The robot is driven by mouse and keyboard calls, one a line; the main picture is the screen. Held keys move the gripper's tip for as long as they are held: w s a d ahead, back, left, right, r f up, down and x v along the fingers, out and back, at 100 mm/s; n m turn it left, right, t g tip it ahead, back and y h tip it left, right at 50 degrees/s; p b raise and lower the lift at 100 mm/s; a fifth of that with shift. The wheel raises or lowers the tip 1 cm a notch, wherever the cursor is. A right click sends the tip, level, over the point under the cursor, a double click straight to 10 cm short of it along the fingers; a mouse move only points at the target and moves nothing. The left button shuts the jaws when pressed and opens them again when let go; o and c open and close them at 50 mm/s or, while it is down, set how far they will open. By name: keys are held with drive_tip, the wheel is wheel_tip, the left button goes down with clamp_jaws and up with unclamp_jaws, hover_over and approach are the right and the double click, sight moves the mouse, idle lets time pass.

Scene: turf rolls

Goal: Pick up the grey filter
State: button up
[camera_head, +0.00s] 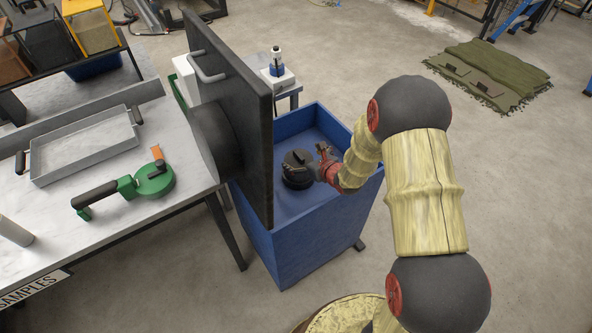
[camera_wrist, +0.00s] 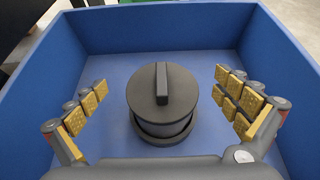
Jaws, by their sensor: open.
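The grey filter (camera_wrist: 163,98) is a dark grey round canister with a raised bar across its lid. It stands upright inside a blue bin. In the head view the filter (camera_head: 297,170) sits near the middle of the bin, just left of my gripper (camera_head: 325,165). In the wrist view my gripper (camera_wrist: 163,112) is open, with its gold-padded fingers on either side of the filter and a gap on each side. I see no contact with the filter. The filter's lower part is partly hidden by its wider rim and lid.
The blue bin (camera_head: 308,243) has raised walls around the filter. A dark upright panel (camera_head: 232,110) with a handle stands close on its left. A white table (camera_head: 100,225) holds a metal tray (camera_head: 85,150) and a green tool (camera_head: 150,180). Open floor lies to the right.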

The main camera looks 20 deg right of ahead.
sight(293, 152)
drive_tip(key=shift+x, duration=1.05)
drive_tip(key=b+x, duration=0.1)
drive_tip(key=x, duration=0.1)
drive_tip(key=b+x, duration=0.1)
drive_tip(key=x, duration=0.1)
drive_tip(key=shift+w+f+b, duration=0.2)
drive_tip(key=shift+f+b, duration=0.15)
drive_tip(key=shift+f, duration=0.05)
drive_tip(key=shift+w, duration=0.2)
drive_tip(key=c, duration=0.4)
drive_tip(key=c, duration=1.7)
drive_tip(key=shift+o, duration=0.2)
drive_tip(key=shift+r, duration=0.1)
